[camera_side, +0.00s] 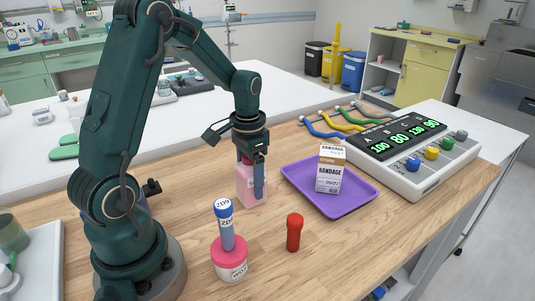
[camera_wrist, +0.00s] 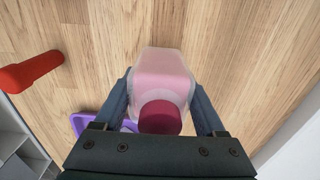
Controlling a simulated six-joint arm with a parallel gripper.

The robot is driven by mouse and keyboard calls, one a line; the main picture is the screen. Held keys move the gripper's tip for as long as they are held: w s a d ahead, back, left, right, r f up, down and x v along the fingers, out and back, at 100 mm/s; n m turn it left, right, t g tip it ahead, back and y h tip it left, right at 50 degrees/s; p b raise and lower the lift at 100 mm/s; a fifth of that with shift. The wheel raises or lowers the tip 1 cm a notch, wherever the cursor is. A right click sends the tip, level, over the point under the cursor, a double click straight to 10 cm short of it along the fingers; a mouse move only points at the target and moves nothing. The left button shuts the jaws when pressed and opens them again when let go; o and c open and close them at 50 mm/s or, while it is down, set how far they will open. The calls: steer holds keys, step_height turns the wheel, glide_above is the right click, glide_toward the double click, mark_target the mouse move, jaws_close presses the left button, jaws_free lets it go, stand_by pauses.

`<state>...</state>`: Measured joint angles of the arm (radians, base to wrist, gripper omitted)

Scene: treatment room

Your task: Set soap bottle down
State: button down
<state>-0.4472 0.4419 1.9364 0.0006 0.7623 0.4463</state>
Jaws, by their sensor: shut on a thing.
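The soap bottle (camera_side: 249,192) is a translucent pink block-shaped bottle with a dark red cap. It stands upright at the middle of the wooden table, at or very near the surface; I cannot tell whether its base touches. My gripper (camera_side: 257,172) points down from above and is shut on the bottle's upper part. In the wrist view the bottle (camera_wrist: 162,78) lies between the two blue-grey fingers of my gripper (camera_wrist: 160,105), with the dark red cap (camera_wrist: 160,118) nearest the camera.
A purple tray (camera_side: 297,182) with a bandage box (camera_side: 330,168) stands to the right. A red cylinder (camera_side: 294,232) and a pink-lidded jar (camera_side: 230,262) with a blue-capped tube (camera_side: 225,225) on it are in front. A monitor unit (camera_side: 405,172) is at the far right.

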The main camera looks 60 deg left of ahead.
jaws_free()
steer(key=shift+f, duration=0.1)
step_height(320, 180, up, 12)
steer(key=shift+r, duration=0.2)
